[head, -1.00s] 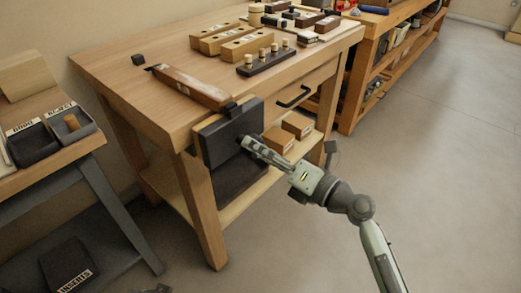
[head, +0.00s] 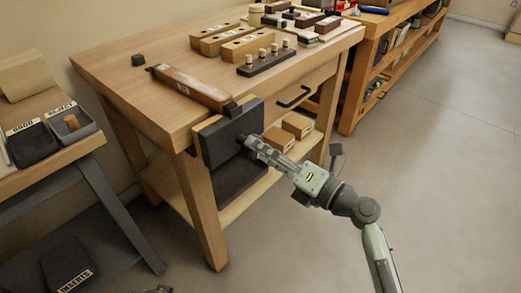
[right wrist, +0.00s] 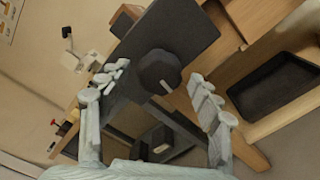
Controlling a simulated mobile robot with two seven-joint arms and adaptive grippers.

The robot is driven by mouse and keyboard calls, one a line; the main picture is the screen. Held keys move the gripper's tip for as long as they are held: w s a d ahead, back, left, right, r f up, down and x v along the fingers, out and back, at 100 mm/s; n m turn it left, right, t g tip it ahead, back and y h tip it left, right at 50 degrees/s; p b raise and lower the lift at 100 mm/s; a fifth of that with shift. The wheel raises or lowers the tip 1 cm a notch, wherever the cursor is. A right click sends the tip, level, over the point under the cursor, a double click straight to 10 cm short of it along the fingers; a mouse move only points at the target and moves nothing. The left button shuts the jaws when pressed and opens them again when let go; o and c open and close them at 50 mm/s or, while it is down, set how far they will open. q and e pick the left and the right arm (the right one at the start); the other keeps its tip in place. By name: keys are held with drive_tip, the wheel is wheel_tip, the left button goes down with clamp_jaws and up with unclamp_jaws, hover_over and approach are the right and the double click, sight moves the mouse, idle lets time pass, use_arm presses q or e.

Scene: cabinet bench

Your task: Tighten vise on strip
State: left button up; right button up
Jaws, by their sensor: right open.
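The bench vise has a dark front jaw (head: 225,138) at the near end of the wooden bench. A round dark knob (right wrist: 160,70) stands out from the jaw's face. The wooden strip (head: 190,87), with a white label, lies along the bench top, its near end close to a small dark block (head: 231,109) at the vise. A gap at the strip's far end cannot be judged. My right gripper (head: 251,142) is in front of the jaw. In the right wrist view its open fingers (right wrist: 157,79) point at the knob, one on each side; contact is unclear. My left gripper is out of view.
A small dark block (head: 138,60) sits near the strip's far end. Wooden blocks (head: 245,45) and a dark peg holder (head: 266,62) stand farther back. A drawer handle (head: 293,97) and boxes on the lower shelf (head: 297,125) are beside the arm. The floor at right is clear.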

drive_tip(key=v, duration=0.6)
idle(0.3)
drive_tip(key=shift+s, duration=0.1)
